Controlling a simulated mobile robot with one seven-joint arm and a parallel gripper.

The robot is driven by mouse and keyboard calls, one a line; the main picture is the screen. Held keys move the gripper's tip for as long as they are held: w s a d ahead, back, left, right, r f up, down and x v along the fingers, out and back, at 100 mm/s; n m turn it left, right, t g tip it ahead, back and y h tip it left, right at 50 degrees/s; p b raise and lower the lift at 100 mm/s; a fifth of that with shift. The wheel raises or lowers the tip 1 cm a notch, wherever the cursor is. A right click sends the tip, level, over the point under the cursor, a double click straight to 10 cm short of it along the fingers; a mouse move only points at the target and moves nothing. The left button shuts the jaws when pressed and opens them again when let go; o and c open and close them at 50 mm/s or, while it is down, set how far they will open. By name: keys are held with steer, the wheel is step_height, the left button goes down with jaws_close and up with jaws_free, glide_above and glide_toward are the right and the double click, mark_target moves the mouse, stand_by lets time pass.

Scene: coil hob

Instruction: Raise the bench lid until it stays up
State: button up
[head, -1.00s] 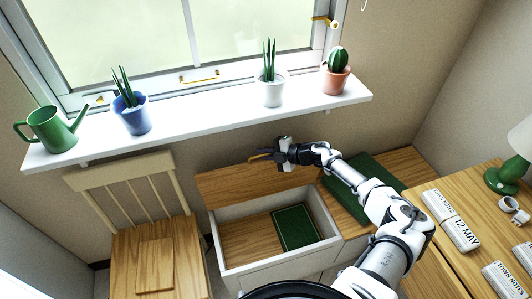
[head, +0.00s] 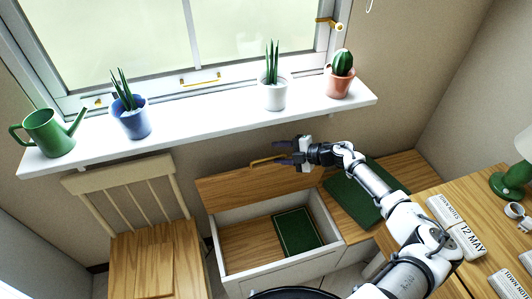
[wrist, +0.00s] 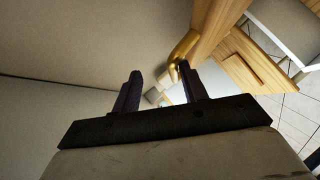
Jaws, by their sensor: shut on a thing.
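The wooden bench lid (head: 235,190) stands raised at the back of the open bench box (head: 222,256), close to the wall, in the head view. Its brass handle (head: 266,161) is along the top edge; in the wrist view the handle (wrist: 183,46) shows at the tip of the right finger. My gripper (head: 284,152) is at the right end of the handle, shut on it. In the wrist view the gripper (wrist: 161,88) has its fingers some way apart, and their exact contact with the handle is hard to see.
A green book (head: 297,231) lies inside the box. A green cushion (head: 362,195) lies on the fixed bench top at right. Above is a white sill (head: 205,122) with potted plants and a watering can (head: 48,133). A wooden chair (head: 150,235) stands at left.

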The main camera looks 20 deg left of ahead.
steer(key=v, duration=0.8)
steer(key=shift+s+d+b, duration=0.15)
steer(key=shift+s+b, duration=0.2)
steer(key=shift+s, duration=0.1)
steer(key=shift+r, duration=0.1)
